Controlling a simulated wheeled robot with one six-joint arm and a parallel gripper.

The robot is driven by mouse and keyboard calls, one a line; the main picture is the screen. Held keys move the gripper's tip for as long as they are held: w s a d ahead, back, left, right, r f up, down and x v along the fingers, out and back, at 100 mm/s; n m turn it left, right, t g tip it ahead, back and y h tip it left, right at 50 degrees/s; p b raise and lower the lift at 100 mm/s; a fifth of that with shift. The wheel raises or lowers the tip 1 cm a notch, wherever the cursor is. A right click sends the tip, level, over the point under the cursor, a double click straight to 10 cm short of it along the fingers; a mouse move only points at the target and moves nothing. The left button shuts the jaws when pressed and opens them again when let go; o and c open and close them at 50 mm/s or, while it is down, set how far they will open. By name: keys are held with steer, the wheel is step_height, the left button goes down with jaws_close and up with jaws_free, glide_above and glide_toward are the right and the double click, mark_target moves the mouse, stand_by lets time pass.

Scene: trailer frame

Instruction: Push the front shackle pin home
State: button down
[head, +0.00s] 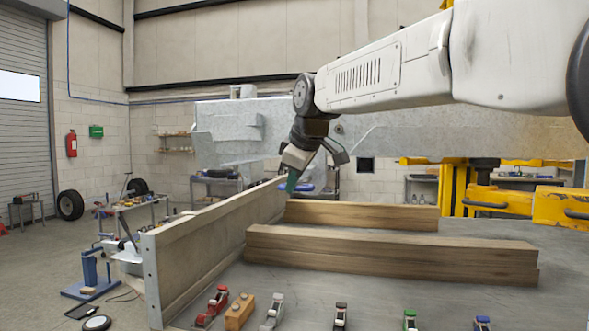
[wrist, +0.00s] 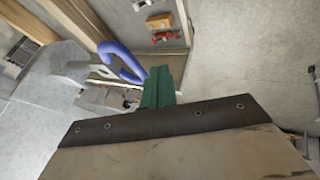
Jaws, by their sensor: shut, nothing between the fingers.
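My gripper (head: 292,184) points down beside the trailer frame in the head view, near the far end of the long side board. In the wrist view its green fingers (wrist: 158,87) are together, with nothing between them. A blue curved part (wrist: 122,62), perhaps the shackle, shows just left of the fingertips. In the picture it lies close to them; I cannot tell whether they touch. A light grey metal piece (wrist: 72,70) lies left of the blue part. I cannot make out the front shackle pin or how far in it sits.
Stacked timber beams (head: 390,247) lie on the grey surface, right of the upright side board (head: 215,235). A yellow lift (head: 460,198) stands at right.

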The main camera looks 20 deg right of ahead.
mark_target(300, 181)
steer(key=shift+w+d+f, duration=0.2)
steer(key=shift+w+d, duration=0.35)
steer(key=shift+w, duration=0.35)
steer(key=w+d, duration=0.1)
steer(key=w, duration=0.1)
steer(key=w+d, duration=0.1)
steer(key=w, duration=0.1)
steer(key=w+d, duration=0.1)
steer(key=w, duration=0.1)
steer(key=shift+d, duration=0.4)
steer(key=shift+w+d+r, duration=0.1)
steer(key=shift+w, duration=0.15)
steer(key=shift+s, duration=0.25)
steer(key=s, duration=0.1)
steer(key=s+a+r, duration=0.2)
steer(key=s, duration=0.1)
steer(key=shift+r, duration=0.1)
steer(key=v, duration=0.8)
